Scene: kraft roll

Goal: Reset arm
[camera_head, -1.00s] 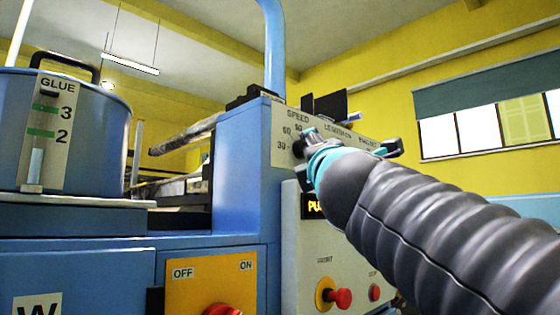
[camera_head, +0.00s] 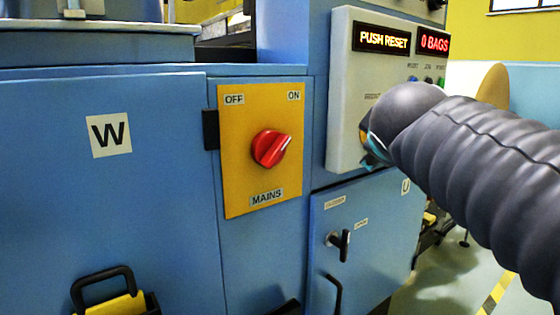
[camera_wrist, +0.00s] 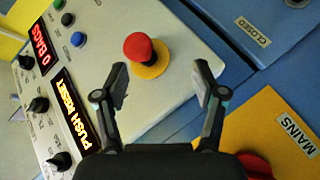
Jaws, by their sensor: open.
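My gripper (camera_wrist: 162,68) is open and empty in the wrist view, its two fingers spread apart. A red mushroom button (camera_wrist: 138,46) on a yellow collar (camera_wrist: 150,62) lies ahead, between the fingertips in the picture; no contact shows. In the head view my arm covers this button, and only a teal bit of my gripper (camera_head: 374,152) shows by the lower edge of the pale control panel (camera_head: 345,100). The panel's amber display (camera_head: 382,39) reads PUSH RESET, and it also shows in the wrist view (camera_wrist: 73,108). A red display (camera_head: 433,43) reads 0 BAGS.
The yellow mains plate (camera_head: 240,180) carries a red rotary switch (camera_head: 271,148) pointing toward ON. Below the panel is a blue cabinet door (camera_head: 370,225) with a black handle (camera_head: 340,242). Small coloured buttons (camera_wrist: 77,39) and black knobs (camera_wrist: 39,104) sit beside the displays. Open floor (camera_head: 450,285) lies at the right.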

